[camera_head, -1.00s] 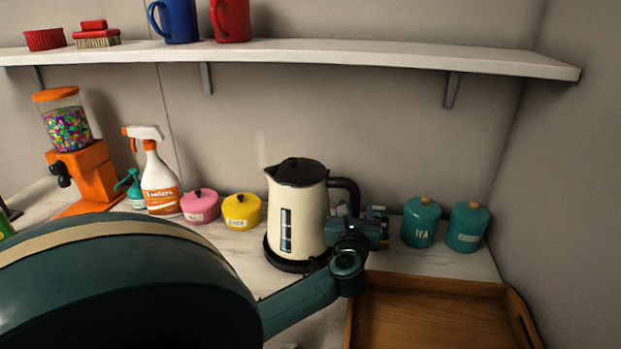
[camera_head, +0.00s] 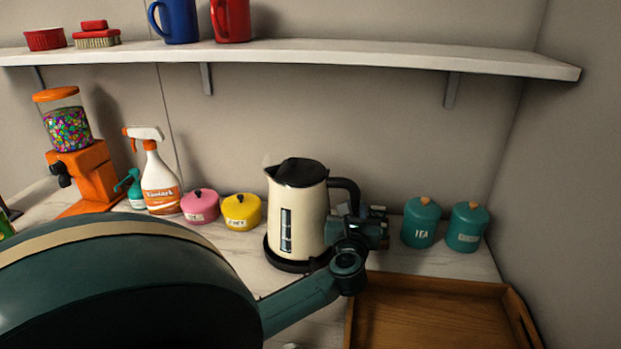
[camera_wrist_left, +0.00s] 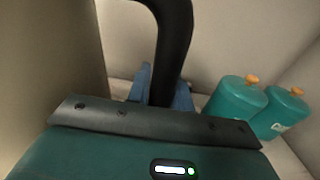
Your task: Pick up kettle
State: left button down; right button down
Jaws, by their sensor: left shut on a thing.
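The cream kettle (camera_head: 298,222) has a black lid and a black handle (camera_head: 347,188) on its right side. It stands upright on its dark base (camera_head: 290,264) on the counter. My left gripper (camera_head: 352,222) is at the lower part of the handle, just right of the kettle body, and is shut on it. In the left wrist view the black handle (camera_wrist_left: 172,50) runs down between my fingers (camera_wrist_left: 165,92), with the kettle body (camera_wrist_left: 62,65) at the left. My right gripper is not in view.
Two teal canisters (camera_head: 420,224) stand right of the gripper. A wooden tray (camera_head: 440,284) lies in front of them. Yellow (camera_head: 241,213) and pink (camera_head: 199,208) pots and a spray bottle (camera_head: 159,180) stand left of the kettle. A white shelf (camera_head: 330,55) with mugs runs above.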

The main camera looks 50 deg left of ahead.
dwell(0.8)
pick_arm(q)
jog(key=shift+a+r, duration=0.1)
jog(key=shift+r, duration=0.25)
